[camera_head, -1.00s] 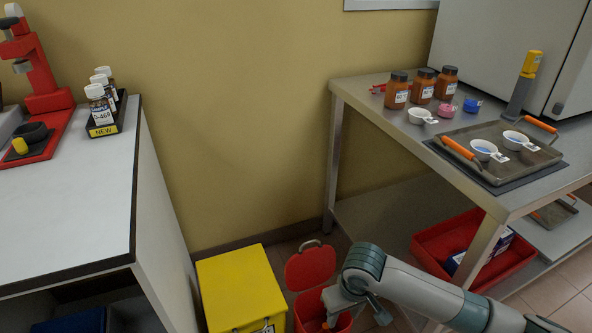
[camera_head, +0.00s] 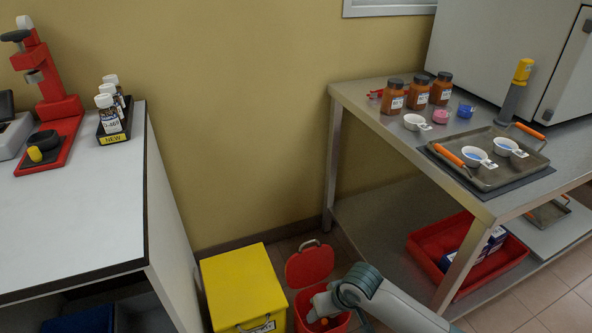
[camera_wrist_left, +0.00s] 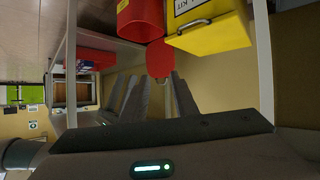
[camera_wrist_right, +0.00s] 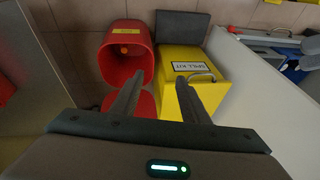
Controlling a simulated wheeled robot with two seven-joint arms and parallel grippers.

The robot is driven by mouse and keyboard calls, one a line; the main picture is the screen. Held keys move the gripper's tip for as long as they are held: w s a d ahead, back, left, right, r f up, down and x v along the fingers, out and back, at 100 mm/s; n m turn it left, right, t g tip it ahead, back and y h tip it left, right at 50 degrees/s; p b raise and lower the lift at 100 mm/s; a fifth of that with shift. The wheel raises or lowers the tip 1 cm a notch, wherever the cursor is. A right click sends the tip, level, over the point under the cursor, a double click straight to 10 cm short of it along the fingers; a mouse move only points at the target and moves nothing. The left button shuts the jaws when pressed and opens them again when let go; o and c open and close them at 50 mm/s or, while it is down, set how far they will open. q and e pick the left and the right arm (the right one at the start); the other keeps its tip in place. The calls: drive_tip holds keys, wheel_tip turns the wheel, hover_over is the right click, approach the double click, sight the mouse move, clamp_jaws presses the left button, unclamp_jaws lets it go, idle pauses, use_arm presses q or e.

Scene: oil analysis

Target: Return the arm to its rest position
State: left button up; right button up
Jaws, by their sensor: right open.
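My right arm (camera_head: 385,300) comes in from the lower right of the head view, and its wrist end is low in front of the open red bin (camera_head: 303,302). In the right wrist view my right gripper (camera_wrist_right: 160,98) is open, with nothing between its fingers. The red bin (camera_wrist_right: 124,55) and the yellow spill kit box (camera_wrist_right: 195,80) lie beyond the fingers. My left gripper (camera_wrist_left: 158,95) shows only in the left wrist view, its fingers apart and empty. The red lid (camera_wrist_left: 158,60) appears beyond them.
A steel table (camera_head: 365,113) at right bears brown-orange jars (camera_head: 393,97), small cups and a tray (camera_head: 490,178). A red crate (camera_head: 455,280) is on its lower shelf. A white-topped counter (camera_head: 60,220) with bottles (camera_head: 108,115) stands at left. The yellow box (camera_head: 240,290) sits between.

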use_arm(q)
drive_tip(key=s+a+f+g+y+p, duration=0.1)
drive_tip(key=s+a+f+g+p, duration=0.2)
drive_tip(key=f+p, duration=0.4)
drive_tip(key=s+a+f+g+y+p, duration=0.2)
drive_tip(key=s+a+f+p, duration=0.3)
drive_tip(key=f+p, duration=0.3)
wheel_tip(320, 180, down, 3)
drive_tip(key=shift+s+a+r+n+g, duration=0.15)
drive_tip(key=shift+s+a+n+g, duration=0.15)
drive_tip(key=shift+s+g, duration=0.4)
use_arm(e)
drive_tip(key=s+d+f+t, duration=0.1)
drive_tip(key=s+d+f, duration=0.3)
drive_tip(key=s, duration=0.4)
drive_tip(key=s+d+f+t+h, duration=0.1)
drive_tip(key=s+d+f, duration=0.3)
drive_tip(key=s, duration=0.5)
drive_tip(key=s+d+f+m+t, duration=0.1)
drive_tip(key=s+d+f, duration=0.3)
drive_tip(key=s+f, duration=0.3)
drive_tip(key=shift+s+f+h, duration=0.4)
drive_tip(key=shift+s, duration=0.25)
use_arm(q)
drive_tip(key=shift+s+d, duration=0.1)
use_arm(e)
drive_tip(key=shift+a, duration=0.1)
